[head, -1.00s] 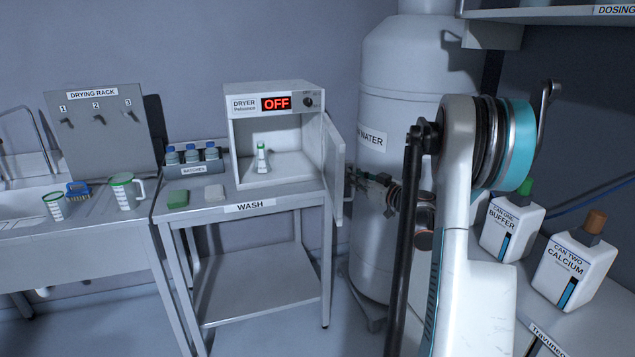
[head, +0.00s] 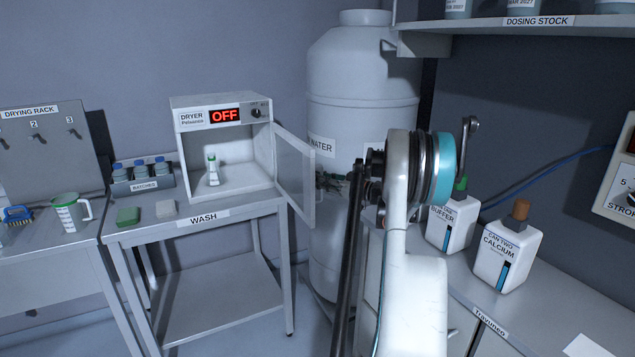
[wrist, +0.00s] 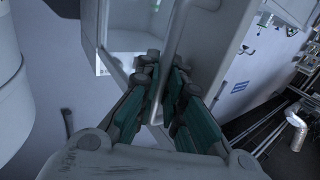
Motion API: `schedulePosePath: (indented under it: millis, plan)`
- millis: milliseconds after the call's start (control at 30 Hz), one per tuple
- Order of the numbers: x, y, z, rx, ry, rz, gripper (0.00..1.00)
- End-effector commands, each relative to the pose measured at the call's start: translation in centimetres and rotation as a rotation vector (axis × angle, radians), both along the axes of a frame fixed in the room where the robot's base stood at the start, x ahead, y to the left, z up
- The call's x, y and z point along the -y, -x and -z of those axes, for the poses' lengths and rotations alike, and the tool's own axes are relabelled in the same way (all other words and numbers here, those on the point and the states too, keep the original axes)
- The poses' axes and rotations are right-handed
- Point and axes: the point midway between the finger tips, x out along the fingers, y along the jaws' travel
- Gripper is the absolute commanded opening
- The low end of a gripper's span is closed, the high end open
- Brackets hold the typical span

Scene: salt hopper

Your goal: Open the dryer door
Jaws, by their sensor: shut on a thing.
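The white dryer (head: 186,150) stands on the wash table, its display reading OFF. Its door (head: 295,175) is hinged at the right and stands open. A small bottle with a green cap (head: 212,170) is inside the chamber. In the wrist view, a slim grey bar handle (wrist: 178,40) runs between the fingers of my gripper (wrist: 165,85), which is shut on it.
A can labelled calcium (head: 500,255) and a buffer can (head: 450,225) stand on the right bench. A shelf (head: 490,42) hangs above.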

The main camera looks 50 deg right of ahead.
Motion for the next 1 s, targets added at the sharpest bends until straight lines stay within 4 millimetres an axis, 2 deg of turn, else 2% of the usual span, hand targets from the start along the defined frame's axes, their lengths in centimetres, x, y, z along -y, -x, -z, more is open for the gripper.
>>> schedulePosePath:
  millis: [133,200,600,767,1000]
  plan:
    - [0.0,0.2,0.3,-0.005,0.002,0.0,0.0]
    - [0.0,0.2,0.3,-0.005,0.002,0.0,0.17]
    - [0.1,0.5,0.1,-0.001,0.0,0.002,0.17]
    - [0.4,2.6,0.0,-0.001,0.0,0.004,0.17]
    - [1.0,7.6,0.1,-0.002,0.0,0.004,0.17]
